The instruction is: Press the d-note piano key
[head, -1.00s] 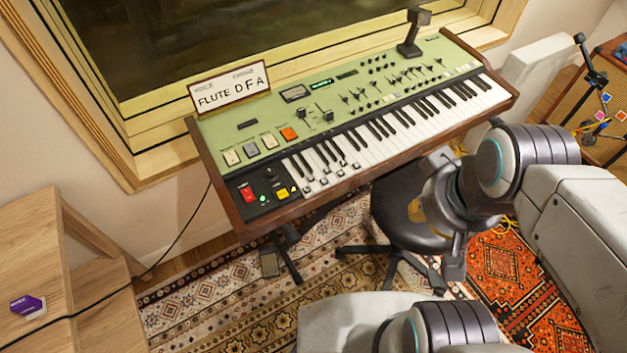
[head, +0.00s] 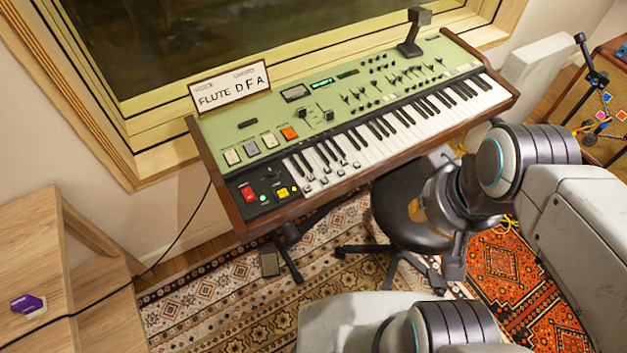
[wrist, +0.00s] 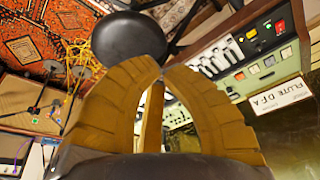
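The green electric piano (head: 345,105) stands against the window wall in the head view. No note letter is readable on any key. A sign (head: 230,88) reading "FLUTE D F A" stands on its top left. My gripper (wrist: 163,73) shows in the wrist view with two yellow-brown fingers, tips together and nothing held. In the head view it is largely hidden behind my wrist, in front of the keyboard's right half and apart from the keys.
A round black stool (head: 405,205) stands under the keyboard's front, close to my arm. A speaker cabinet (head: 608,150) and cables are at the right. Patterned rugs cover the floor.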

